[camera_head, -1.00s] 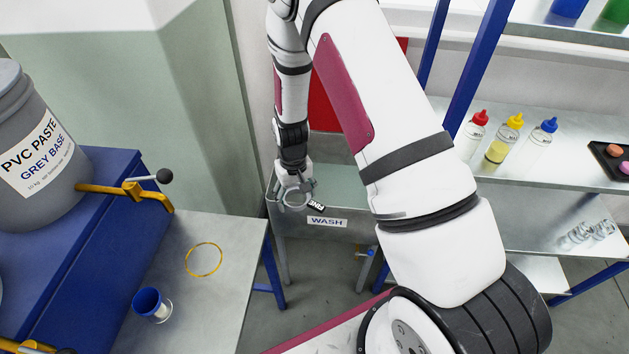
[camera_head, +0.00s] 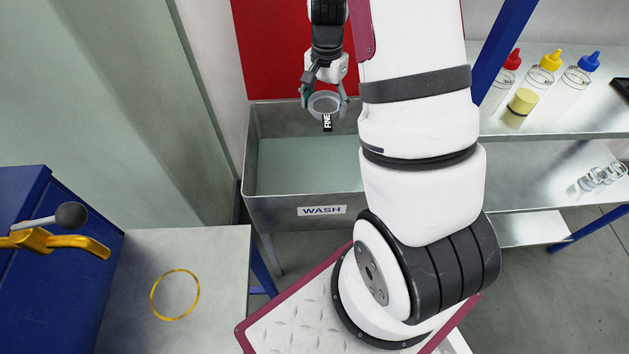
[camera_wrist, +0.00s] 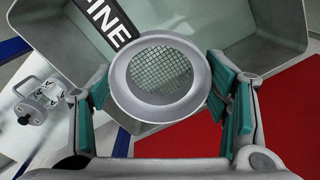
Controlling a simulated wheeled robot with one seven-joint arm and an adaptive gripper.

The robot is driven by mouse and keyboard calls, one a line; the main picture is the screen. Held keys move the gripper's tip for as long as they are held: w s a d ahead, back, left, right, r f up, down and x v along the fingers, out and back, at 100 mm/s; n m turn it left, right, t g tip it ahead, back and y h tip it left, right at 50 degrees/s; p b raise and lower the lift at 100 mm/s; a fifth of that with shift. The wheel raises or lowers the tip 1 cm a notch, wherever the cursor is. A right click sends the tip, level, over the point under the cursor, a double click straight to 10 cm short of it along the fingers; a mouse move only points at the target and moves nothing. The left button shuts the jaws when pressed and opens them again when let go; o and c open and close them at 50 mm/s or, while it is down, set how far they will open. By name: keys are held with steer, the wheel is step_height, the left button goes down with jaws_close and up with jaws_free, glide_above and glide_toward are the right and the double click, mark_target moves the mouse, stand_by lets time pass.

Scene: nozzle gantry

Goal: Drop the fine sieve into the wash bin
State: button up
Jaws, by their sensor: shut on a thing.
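The fine sieve (camera_head: 325,104) is a small round grey cup with a black tag reading FINE. My gripper (camera_head: 325,100) is shut on it, one finger on each side of its rim. In the wrist view the sieve (camera_wrist: 160,72) shows its mesh between the teal finger pads of my gripper (camera_wrist: 163,92). The wash bin (camera_head: 283,207) is a grey metal trough labelled WASH, with pale water inside. In the head view the sieve appears over the bin's back part, above the water. The wrist view shows the bin (camera_wrist: 270,45) beneath and beyond the sieve.
A red panel (camera_head: 275,45) is behind the bin. A grey table (camera_head: 215,265) with a yellow ring (camera_head: 153,296) stands at the lower left, beside a blue cabinet (camera_head: 60,255). Squeeze bottles (camera_head: 540,85) stand on a shelf at the right. My arm hides the bin's right part.

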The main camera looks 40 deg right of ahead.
steer(key=shift+f+b, duration=1.75)
steer(key=shift+f, duration=1)
steer(key=o, duration=1.3)
steer(key=shift+c, duration=0.2)
step_height(320, 180, up, 12)
steer(key=shift+r, duration=0.1)
steer(key=shift+a, duration=0.1)
steer(key=s+a+r+n+t+p, duration=0.1)
steer(key=s+a+r+n+p, duration=0.1)
steer(key=s+a+r+n, duration=0.45)
steer(key=s+a+r+n+t+p, duration=0.1)
steer(key=s+a+r+p, duration=0.15)
steer(key=a+r, duration=0.5)
steer(key=s+a+r+n+t+p, duration=0.1)
steer(key=s+a+r+n, duration=0.1)
steer(key=s, duration=0.5)
steer(key=s+a+r+n+t+p, duration=0.1)
steer(key=s+a+r+n, duration=0.2)
steer(key=s+r+n, duration=0.1)
steer(key=s+r, duration=0.1)
steer(key=s, duration=0.1)
steer(key=shift+s+a+r+p, duration=0.35)
steer(key=shift+s, duration=0.05)
